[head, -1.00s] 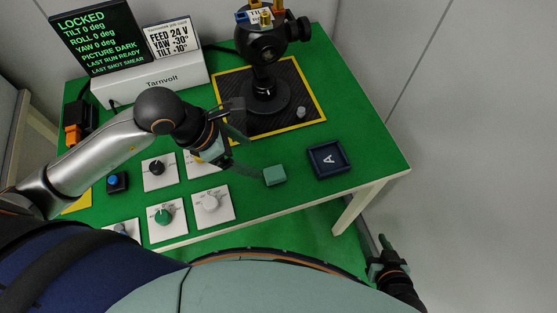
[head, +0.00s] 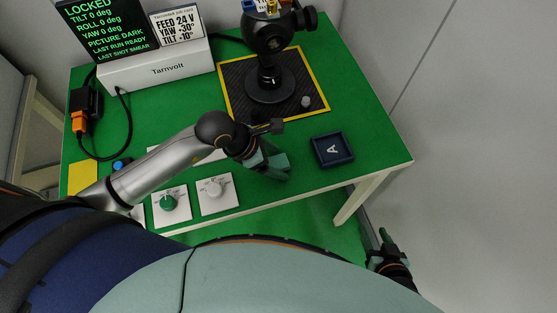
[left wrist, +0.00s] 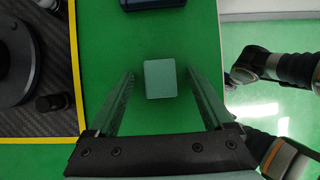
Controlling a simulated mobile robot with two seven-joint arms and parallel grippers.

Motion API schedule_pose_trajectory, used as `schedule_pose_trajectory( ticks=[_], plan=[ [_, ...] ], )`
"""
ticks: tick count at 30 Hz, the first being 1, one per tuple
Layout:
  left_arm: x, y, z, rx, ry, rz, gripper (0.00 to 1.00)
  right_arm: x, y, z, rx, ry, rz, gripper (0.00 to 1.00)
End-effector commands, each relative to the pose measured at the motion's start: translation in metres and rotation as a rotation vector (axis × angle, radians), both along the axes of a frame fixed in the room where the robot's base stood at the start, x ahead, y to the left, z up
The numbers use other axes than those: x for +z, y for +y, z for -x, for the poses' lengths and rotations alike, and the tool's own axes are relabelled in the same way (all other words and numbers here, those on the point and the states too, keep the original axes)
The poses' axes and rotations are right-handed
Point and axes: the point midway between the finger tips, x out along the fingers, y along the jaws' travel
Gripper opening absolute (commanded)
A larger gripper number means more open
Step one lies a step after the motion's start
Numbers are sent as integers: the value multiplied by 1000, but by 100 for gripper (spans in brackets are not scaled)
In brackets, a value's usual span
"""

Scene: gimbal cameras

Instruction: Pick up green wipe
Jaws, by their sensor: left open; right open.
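The green wipe (left wrist: 160,78) is a small teal block on the green table top. In the left wrist view it lies between the two fingers of my left gripper (left wrist: 162,88), with a gap on each side. In the head view the wipe (head: 283,163) is partly hidden by my left gripper (head: 272,161), which is open and reaches down over it. My right gripper (head: 384,243) is open and empty, low beyond the table's right front edge.
A dark blue tray marked A (head: 332,150) sits just right of the wipe. Behind are a yellow-edged black mat (head: 310,75) with a camera gimbal (head: 268,50) and a small grey knob (head: 305,102). Dial plates (head: 214,204) lie front left. A Tarnvolt unit (head: 160,68) stands behind.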

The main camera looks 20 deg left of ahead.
Motion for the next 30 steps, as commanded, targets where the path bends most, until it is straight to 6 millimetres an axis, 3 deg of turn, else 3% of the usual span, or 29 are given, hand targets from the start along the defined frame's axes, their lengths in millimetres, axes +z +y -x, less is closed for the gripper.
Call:
schedule_pose_trajectory(
  ticks=[4, 26, 30],
  plan=[
    [0, 0, 0, 0, -1, 1, 83, 0, 0, 0, 0, -1, 0, 52],
    [1, 0, 0, 1, 0, 1, 1, 1, 0, -1, 0, -2, 0, 52],
    [1, 0, 0, 1, 0, 1, 0, 1, 0, -1, 0, -2, 0, 52]
  ],
)
